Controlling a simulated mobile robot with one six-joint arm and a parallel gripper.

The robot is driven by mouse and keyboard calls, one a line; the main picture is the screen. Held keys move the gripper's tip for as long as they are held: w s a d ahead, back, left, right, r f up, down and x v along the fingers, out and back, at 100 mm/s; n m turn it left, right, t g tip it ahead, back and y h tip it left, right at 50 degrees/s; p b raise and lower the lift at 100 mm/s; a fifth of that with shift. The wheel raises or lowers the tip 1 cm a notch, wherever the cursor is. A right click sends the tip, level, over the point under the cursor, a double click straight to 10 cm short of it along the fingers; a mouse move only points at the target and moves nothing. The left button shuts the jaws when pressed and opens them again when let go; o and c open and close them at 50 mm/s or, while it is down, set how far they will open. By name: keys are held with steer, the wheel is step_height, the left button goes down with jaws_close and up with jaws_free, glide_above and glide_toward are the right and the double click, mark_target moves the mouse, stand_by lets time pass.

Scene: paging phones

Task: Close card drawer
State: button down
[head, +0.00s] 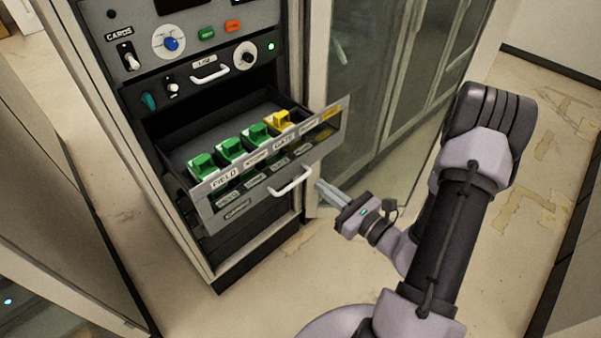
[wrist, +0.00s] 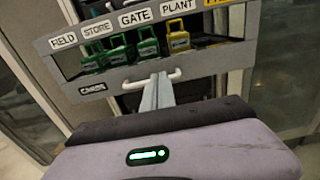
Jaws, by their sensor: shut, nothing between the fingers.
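The card drawer (head: 265,172) is pulled out of the rack cabinet. Its front panel carries labels such as FIELD, STORE, GATE and PLANT, and a white bar handle (head: 291,181). Several green cards (head: 230,148) and a yellow card (head: 278,120) stand inside it. The drawer front also shows in the wrist view (wrist: 152,47), with its handle (wrist: 133,84) low on the panel. My gripper (head: 322,188) is shut and empty, just right of the handle in the head view. In the wrist view its fingers (wrist: 157,88) point at the drawer front and overlap the handle; whether they touch it I cannot tell.
Above the drawer, the rack panel has a blue knob (head: 171,44), switches, and another drawer with a white handle (head: 210,73). A glass-doored cabinet (head: 375,75) stands to the right. The floor (head: 255,285) in front is clear.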

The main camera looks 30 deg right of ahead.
mark_target(292, 164)
steer(key=b+x, duration=0.1)
steer(key=x, duration=0.7)
steer(key=shift+w+a, duration=0.15)
steer(key=shift+w, duration=0.15)
